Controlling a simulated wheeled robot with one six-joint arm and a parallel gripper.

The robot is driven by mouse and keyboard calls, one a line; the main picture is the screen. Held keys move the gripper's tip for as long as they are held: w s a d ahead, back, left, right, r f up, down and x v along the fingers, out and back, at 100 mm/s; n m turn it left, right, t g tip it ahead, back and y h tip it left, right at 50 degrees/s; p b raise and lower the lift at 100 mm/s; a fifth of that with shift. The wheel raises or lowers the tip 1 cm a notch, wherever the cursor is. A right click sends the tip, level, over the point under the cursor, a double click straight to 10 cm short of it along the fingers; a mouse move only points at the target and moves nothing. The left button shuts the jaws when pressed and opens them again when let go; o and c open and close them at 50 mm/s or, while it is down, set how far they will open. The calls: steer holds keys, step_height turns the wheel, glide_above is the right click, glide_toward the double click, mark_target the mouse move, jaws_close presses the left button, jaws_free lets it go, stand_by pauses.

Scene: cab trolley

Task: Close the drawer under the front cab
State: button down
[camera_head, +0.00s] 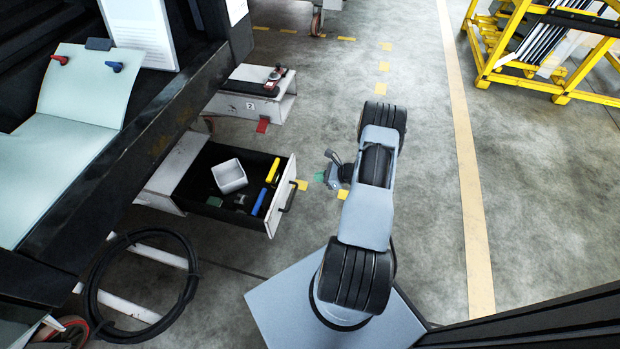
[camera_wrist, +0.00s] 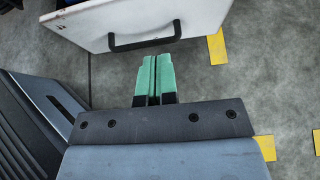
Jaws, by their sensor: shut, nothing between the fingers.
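The drawer (camera_head: 281,209) under the front cab is pulled well out, with a white front and a black handle (camera_head: 288,196). Inside it lie a white box (camera_head: 229,176) and yellow and blue tools. In the wrist view the drawer's white front (camera_wrist: 190,18) and handle (camera_wrist: 145,36) are at the top. My gripper (camera_head: 321,177) is to the right of the drawer front in the head view, apart from it. Its green fingers (camera_wrist: 154,75) are together and empty, just short of the handle in the wrist view. I cannot tell their height relative to the handle.
A second drawer unit (camera_head: 250,101) stands behind. A black hose coil (camera_head: 140,285) lies at lower left. Yellow racks (camera_head: 550,50) stand far right. Yellow floor marks (camera_head: 343,195) are near my gripper. The floor (camera_head: 420,180) to the right is clear.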

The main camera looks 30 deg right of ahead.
steer(key=b, duration=0.3)
glide_toward(286, 178)
steer(key=x, duration=0.3)
steer(key=f+x, duration=0.1)
steer(key=x, duration=0.1)
steer(key=shift+d+f, duration=0.1)
steer(key=shift+d, duration=0.05)
steer(key=shift+w+a, duration=0.2)
steer(key=shift+a, duration=0.05)
steer(key=shift+w+a+b, duration=0.3)
steer(key=shift+w+a, duration=0.15)
steer(key=shift+w, duration=0.05)
